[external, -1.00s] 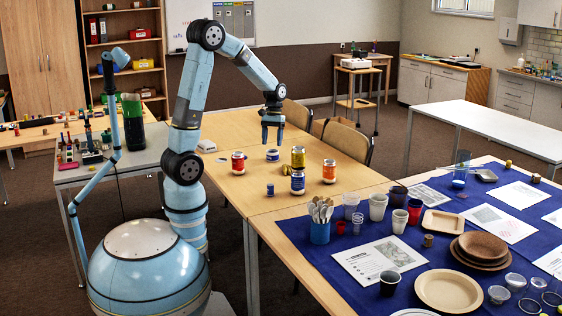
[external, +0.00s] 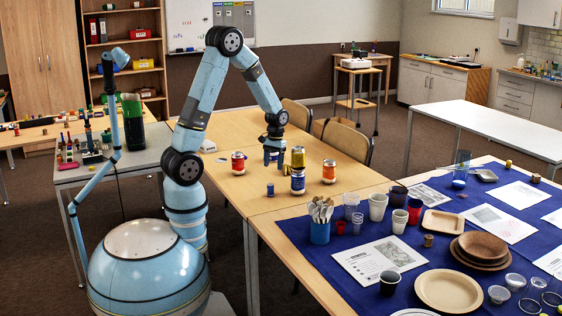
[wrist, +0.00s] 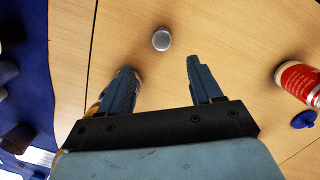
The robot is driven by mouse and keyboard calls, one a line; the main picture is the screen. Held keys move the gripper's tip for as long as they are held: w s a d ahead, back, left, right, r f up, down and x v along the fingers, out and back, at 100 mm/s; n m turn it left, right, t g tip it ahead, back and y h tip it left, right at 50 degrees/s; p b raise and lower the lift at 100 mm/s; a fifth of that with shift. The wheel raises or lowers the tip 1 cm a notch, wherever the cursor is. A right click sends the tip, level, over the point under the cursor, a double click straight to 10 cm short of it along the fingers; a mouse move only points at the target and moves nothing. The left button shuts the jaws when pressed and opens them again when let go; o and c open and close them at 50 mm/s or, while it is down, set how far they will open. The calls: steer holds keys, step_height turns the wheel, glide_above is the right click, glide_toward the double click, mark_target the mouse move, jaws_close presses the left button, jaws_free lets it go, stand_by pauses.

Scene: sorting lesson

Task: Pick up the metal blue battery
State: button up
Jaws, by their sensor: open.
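A small upright blue cylinder (external: 270,189), which looks like the metal blue battery, stands on the wooden table near its front edge. In the wrist view a small round item with a silver top (wrist: 161,39) appears to be the same thing from above, just beyond and between the fingertips. My gripper (external: 273,160) is open and empty above the table, behind the blue cylinder in the external view. In the wrist view its two fingers (wrist: 159,66) are spread apart, with bare table between them.
A red-and-white can (external: 238,163) and an orange can (external: 329,172) stand to either side. A blue disc-like item (wrist: 303,119) lies near the red can.

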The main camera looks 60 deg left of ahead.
mark_target(270, 189)
steer(key=f, duration=0.5)
steer(key=s+f, duration=0.1)
steer(key=f, duration=0.1)
steer(key=shift+d+f, duration=0.3)
steer(key=shift+f, duration=0.05)
steer(key=shift+s+d+f, duration=0.1)
steer(key=shift+s+f, duration=0.1)
steer(key=shift+f, duration=0.65)
steer(key=shift+s+a+f, duration=0.1)
steer(key=shift+s+f, duration=0.1)
steer(key=shift+f, duration=0.7)
steer(key=shift+s+d+f, duration=0.1)
steer(key=shift+s+f, duration=0.1)
steer(key=shift+f, duration=0.65)
jaws_close()
